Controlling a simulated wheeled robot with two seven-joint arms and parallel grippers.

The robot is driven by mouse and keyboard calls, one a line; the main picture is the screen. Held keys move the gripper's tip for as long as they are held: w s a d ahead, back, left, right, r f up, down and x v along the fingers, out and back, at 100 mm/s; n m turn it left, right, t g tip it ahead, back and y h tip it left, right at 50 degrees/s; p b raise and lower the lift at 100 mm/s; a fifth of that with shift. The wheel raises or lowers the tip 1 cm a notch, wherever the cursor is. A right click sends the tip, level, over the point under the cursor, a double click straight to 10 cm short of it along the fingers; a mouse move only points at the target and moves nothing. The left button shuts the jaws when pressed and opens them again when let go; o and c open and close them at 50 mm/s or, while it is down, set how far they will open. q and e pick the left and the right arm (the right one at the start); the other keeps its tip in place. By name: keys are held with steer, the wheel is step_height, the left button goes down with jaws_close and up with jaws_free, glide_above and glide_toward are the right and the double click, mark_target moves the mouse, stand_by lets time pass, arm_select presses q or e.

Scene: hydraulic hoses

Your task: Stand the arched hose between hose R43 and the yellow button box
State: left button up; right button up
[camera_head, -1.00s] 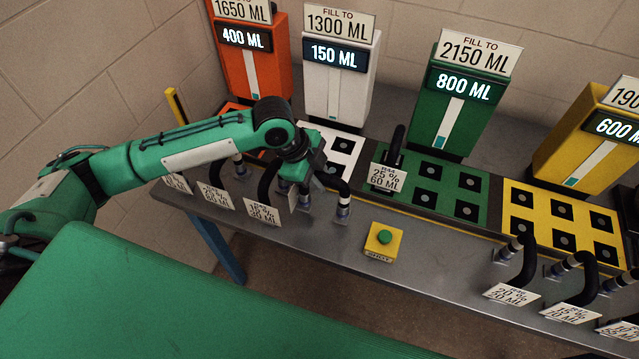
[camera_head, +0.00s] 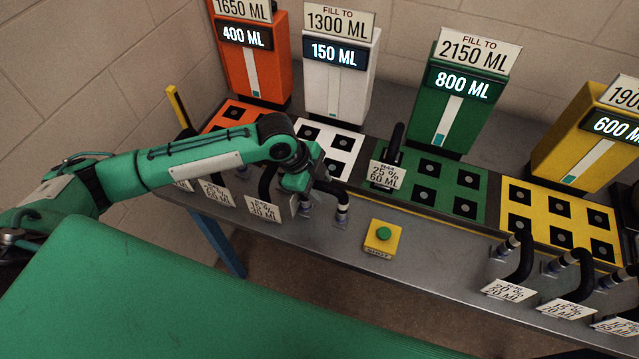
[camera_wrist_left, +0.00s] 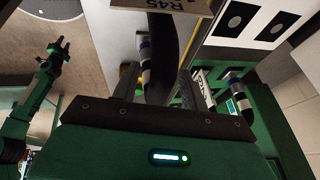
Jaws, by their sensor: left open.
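The arched black hose (camera_head: 328,188) stands at the front of the bench, both white-banded ends down. In the left wrist view, the black hose (camera_wrist_left: 161,40) carries a tag reading R45. My left gripper (camera_head: 303,194) is at this hose; in the wrist view its open fingers (camera_wrist_left: 156,88) are on either side of it. The gripper and wrist partly hide the hose in the head view. A tagged hose (camera_head: 266,185) reading 30 ML stands just left; its R number is too blurred to be sure. The yellow button box (camera_head: 382,238) with a green button is to the right.
Tagged hoses stand further left and at the right front (camera_head: 525,265). Hose R44 (camera_head: 396,145) stands at the green socket pad (camera_head: 450,173). Orange, white, green and yellow tanks line the back. Bare bench lies around the button box. My right gripper (camera_wrist_left: 57,46) shows far off, empty.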

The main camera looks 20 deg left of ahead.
arm_select(q)
steer(key=b+v, duration=0.3)
steer(key=v, duration=0.9)
